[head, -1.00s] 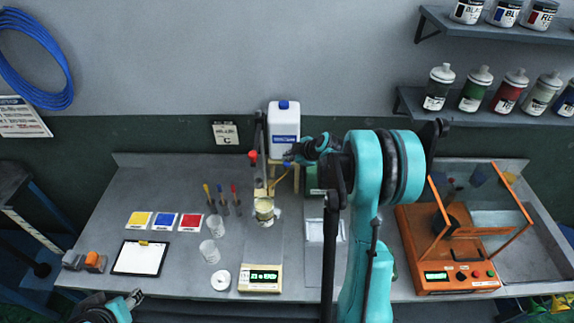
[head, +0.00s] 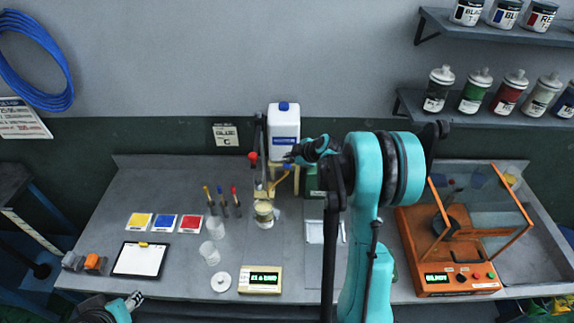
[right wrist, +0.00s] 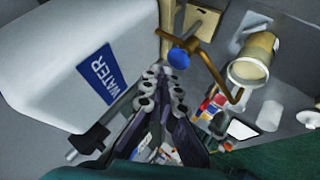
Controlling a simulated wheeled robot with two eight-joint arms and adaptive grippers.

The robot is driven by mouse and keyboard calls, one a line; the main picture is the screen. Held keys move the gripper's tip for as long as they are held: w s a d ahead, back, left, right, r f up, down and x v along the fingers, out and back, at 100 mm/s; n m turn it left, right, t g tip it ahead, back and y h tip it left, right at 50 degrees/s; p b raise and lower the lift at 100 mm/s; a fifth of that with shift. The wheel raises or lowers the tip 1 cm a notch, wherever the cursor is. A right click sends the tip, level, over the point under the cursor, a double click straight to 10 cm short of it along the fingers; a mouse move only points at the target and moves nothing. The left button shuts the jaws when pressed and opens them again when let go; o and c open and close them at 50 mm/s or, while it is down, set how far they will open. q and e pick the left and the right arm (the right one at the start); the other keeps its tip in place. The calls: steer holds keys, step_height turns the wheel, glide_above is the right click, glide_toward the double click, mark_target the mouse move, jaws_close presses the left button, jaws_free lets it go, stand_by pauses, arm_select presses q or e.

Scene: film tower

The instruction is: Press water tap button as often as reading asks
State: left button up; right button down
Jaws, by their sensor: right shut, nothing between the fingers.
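The white water jug (head: 285,143) with a blue cap stands at the back of the bench, and its WATER label shows in the right wrist view (right wrist: 98,77). A brass tap with a blue button (right wrist: 179,57) is beside it in the right wrist view. A cup (head: 264,211) stands below the tap spouts; it also shows in the right wrist view (right wrist: 250,68). The green display (head: 265,280) is lit, but I cannot read its text surely. My right gripper (head: 291,154) is shut and empty, near the blue button and apart from it. My left gripper (head: 133,300) shows only partly.
A red knob (head: 253,156) is left of the jug. Glass beakers (head: 215,227), a white lid (head: 221,282) and a clipboard (head: 140,259) are on the left. An orange glass-sided machine (head: 450,287) stands at right. My right arm covers part of the bench.

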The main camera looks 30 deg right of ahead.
mark_target(288, 166)
steer(key=shift+f+b, duration=0.4)
steer(key=shift+b, duration=0.1)
steer(key=shift+f+b, duration=0.65)
stand_by(0.8)
steer(key=shift+r, duration=0.15)
steer(key=shift+r+p, duration=0.65)
steer(key=shift+r, duration=0.25)
steer(key=shift+r, duration=0.1)
steer(key=shift+r+p, duration=1.55)
steer(key=shift+r, duration=0.9)
